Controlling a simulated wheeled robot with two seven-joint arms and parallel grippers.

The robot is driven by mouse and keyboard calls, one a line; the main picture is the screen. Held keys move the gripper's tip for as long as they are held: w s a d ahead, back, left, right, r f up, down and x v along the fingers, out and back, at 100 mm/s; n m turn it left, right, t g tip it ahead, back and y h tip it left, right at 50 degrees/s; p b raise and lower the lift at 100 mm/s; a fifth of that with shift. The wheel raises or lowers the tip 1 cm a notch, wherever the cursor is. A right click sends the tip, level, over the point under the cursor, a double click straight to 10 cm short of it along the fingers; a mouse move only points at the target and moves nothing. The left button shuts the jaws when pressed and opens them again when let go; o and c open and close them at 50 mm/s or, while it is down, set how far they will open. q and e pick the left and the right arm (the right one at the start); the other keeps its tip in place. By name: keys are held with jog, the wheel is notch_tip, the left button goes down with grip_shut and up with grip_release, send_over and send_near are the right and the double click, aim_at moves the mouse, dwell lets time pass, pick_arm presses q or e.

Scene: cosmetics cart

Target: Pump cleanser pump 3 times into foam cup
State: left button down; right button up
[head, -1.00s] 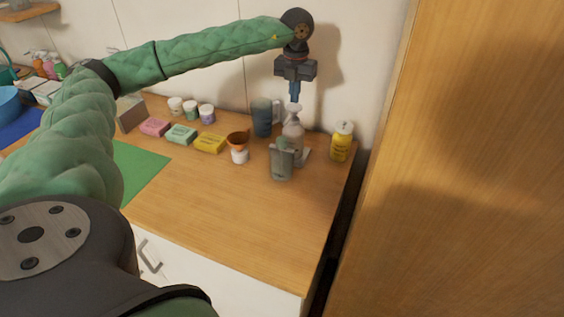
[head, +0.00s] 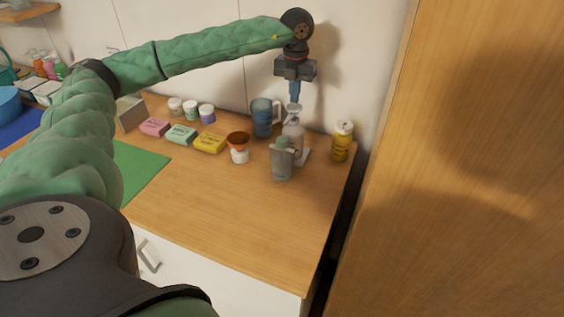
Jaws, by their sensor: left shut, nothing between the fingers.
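A pale pump bottle (head: 293,132) stands upright near the back right of the wooden counter, partly hidden by a grey-green bottle (head: 281,160) in front of it. My left gripper (head: 295,99) is shut and empty, pointing down just above the bottle's pump head (head: 294,108). I cannot tell whether the fingertips touch the head. A small white cup with an orange-brown top (head: 239,155) stands to the left of the bottles; I cannot tell whether it is the foam cup. My right gripper is not in view.
A blue-grey mug (head: 262,118) stands behind left of the pump bottle. A yellow jar (head: 341,142) stands at the right, near the counter's (head: 245,205) right edge. Coloured boxes, including a yellow one (head: 210,142), lie left. The counter front is clear. A wooden panel (head: 470,160) rises at the right.

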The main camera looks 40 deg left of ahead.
pick_arm(q)
jog(key=shift+f+b, duration=0.65)
jog(key=shift+f, duration=0.6)
jog(key=shift+f+b, duration=0.2)
jog(key=shift+b, duration=0.2)
jog(key=shift+r, duration=0.15)
jog(key=shift+r+p, duration=0.5)
jog(key=shift+r, duration=0.8)
jog(key=shift+f+b, duration=0.3)
jog(key=shift+f, duration=0.1)
